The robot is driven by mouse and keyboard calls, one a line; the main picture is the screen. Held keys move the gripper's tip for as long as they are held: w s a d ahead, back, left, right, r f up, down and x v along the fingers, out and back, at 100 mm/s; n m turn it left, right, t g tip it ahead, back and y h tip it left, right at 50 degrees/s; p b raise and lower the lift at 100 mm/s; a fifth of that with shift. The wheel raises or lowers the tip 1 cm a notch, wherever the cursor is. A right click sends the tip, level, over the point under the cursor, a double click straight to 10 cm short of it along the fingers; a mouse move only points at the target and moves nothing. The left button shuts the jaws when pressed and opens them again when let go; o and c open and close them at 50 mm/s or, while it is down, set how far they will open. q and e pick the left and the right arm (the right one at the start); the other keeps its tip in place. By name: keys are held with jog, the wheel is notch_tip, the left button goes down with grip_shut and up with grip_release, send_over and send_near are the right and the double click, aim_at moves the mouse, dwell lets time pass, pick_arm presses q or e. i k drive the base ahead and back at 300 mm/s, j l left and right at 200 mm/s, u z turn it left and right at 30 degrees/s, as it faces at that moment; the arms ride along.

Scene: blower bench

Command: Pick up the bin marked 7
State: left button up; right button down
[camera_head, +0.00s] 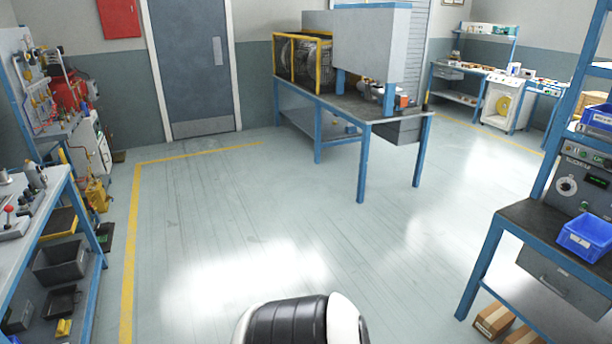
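I cannot read a 7 on any bin from here. A blue bin (585,238) sits on the dark top of the right-hand bench, close to its front edge. Another blue bin (598,118) stands on the shelf above it, cut off by the right edge of the picture. A dark grey bin (60,263) sits on the lower shelf of the left bench. Neither of my grippers is in view. A black and white rounded part of my own body shows at the bottom centre.
The floor (240,210) in the middle is open, with a yellow line on the left. A blue-framed table (350,110) with a caged blower (302,62) stands ahead. Cardboard boxes (493,320) lie under the right bench (530,220). A door (188,65) is at the back.

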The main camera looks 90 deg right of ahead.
aim_at(588, 236)
jog(key=z, duration=4.5)
jog(key=i+l+u, duration=0.1)
jog(key=i+l, duration=0.3)
jog(key=i, duration=0.2)
jog(key=i+l+u, duration=0.1)
jog(key=i+l, duration=0.35)
jog(key=i, duration=0.15)
